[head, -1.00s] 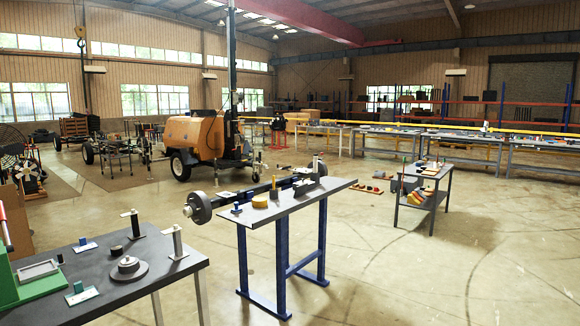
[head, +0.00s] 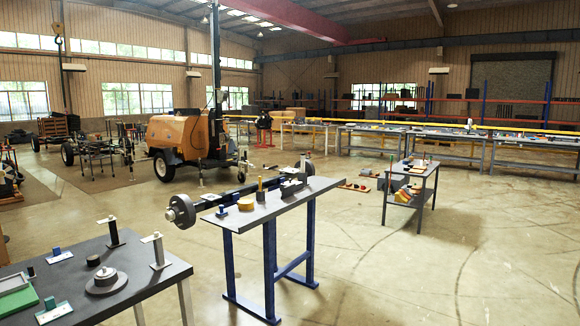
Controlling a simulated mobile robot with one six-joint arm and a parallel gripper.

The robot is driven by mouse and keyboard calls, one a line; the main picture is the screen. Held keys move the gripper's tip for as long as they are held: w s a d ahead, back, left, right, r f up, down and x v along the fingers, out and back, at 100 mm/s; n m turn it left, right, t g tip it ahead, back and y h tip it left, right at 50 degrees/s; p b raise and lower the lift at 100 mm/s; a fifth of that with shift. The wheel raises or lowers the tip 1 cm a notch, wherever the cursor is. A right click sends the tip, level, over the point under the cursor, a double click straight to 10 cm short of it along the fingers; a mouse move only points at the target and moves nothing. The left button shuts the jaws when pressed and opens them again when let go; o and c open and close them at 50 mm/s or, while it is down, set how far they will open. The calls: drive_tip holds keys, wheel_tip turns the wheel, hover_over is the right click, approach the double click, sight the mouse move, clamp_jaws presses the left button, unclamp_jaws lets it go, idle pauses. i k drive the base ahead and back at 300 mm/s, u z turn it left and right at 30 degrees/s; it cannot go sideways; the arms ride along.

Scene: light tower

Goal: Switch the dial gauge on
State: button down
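I cannot make out a dial gauge for certain; things on the benches are small at this distance. The dark bench (head: 140,291) at the near left holds a grey round stepped piece (head: 105,281) and a small black disc (head: 93,260). Two dark posts with pale plates also stand on it, one at the back (head: 114,233) and one near the right edge (head: 158,252). A flat plate with a teal block (head: 52,310) lies at its front. My gripper is not in view.
A blue-legged bench (head: 270,213) stands in the middle, with an axle and wheel (head: 183,212) behind it. A small dark table (head: 408,186) stands further right. An orange towable machine (head: 172,135) is behind. The floor at the right (head: 470,250) is open.

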sight(272, 168)
drive_tip(key=z, duration=0.5)
drive_tip(key=i, duration=5.3)
